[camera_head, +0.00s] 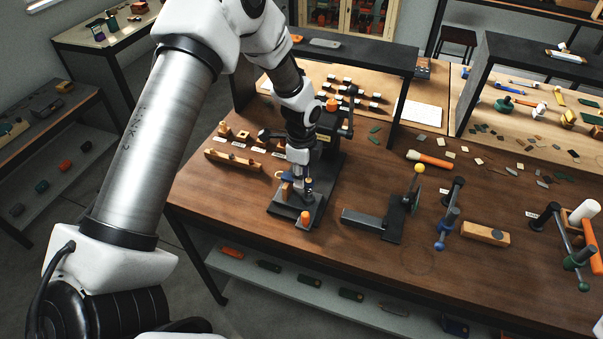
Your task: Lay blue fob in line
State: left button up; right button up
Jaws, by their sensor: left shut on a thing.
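My left gripper (297,186) reaches down over the front of the black stamping press (330,175) on the wooden bench. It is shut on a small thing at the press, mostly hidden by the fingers. A small patch of blue (309,181) shows beside the fingertips; I take it for the blue fob, but its outline is too small to make out. An orange knob (305,218) stands on the press base in front. My right gripper is not in view.
A wooden rack (234,164) with labels lies left of the press. Several fobs lie on the low shelf (330,307). Bench at front left is clear.

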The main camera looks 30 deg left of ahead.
pick_arm(q)
jog(key=shift+f+b, duration=0.35)
jog(key=shift+f, duration=0.4)
jog(key=o, duration=1)
jog(key=shift+c, duration=0.6)
jog(key=shift+r, duration=0.1)
notch_tip(320, 180, up, 7)
jog(key=p, duration=0.5)
jog(key=shift+p, duration=0.4)
